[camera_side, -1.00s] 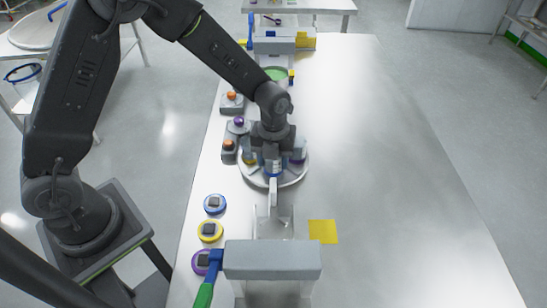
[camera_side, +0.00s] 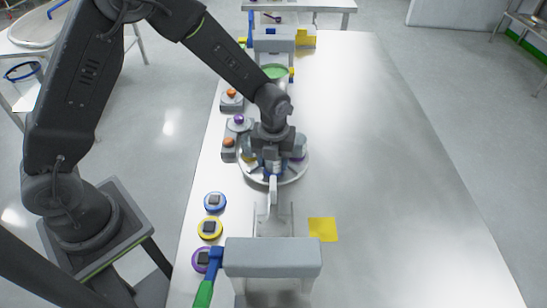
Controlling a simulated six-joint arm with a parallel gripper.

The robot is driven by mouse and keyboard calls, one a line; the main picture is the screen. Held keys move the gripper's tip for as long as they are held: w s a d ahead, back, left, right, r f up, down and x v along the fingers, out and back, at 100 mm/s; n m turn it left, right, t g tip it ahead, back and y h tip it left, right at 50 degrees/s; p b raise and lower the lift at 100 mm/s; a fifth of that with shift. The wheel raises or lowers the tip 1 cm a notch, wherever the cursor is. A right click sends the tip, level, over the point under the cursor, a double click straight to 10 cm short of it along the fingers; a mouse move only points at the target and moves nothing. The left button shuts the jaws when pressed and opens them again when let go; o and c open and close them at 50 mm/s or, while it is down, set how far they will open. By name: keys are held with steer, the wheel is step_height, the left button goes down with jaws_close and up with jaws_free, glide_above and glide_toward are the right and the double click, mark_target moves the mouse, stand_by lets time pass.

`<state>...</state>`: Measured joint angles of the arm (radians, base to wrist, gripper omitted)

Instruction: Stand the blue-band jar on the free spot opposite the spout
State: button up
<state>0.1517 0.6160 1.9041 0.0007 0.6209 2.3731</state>
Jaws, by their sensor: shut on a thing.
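My gripper (camera_side: 271,166) points down over the round turntable (camera_side: 288,181), at the side near the spout. It is shut on the blue-band jar (camera_side: 271,171), which is mostly hidden by the fingers; a bit of blue shows between them. I cannot tell whether the jar touches the turntable. A yellow-band jar (camera_side: 249,156) stands on the left of the turntable and a purple-marked jar (camera_side: 298,152) on the right, both partly covered. The pale spout (camera_side: 272,194) lies just in front. The far side of the turntable is hidden behind my gripper.
Blue (camera_side: 215,202), yellow (camera_side: 210,228) and purple (camera_side: 203,259) round pads line the table's left edge. Grey boxes with orange and purple knobs (camera_side: 238,121) stand close left of the turntable. A yellow square (camera_side: 323,229) lies right of the spout. The table's right side is clear.

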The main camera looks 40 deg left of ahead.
steer(key=shift+f, duration=0.4)
stand_by(0.8)
steer(key=o, duration=1.3)
steer(key=shift+o, duration=0.2)
steer(key=shift+r, duration=0.15)
step_height(320, 180, up, 8)
stand_by(0.4)
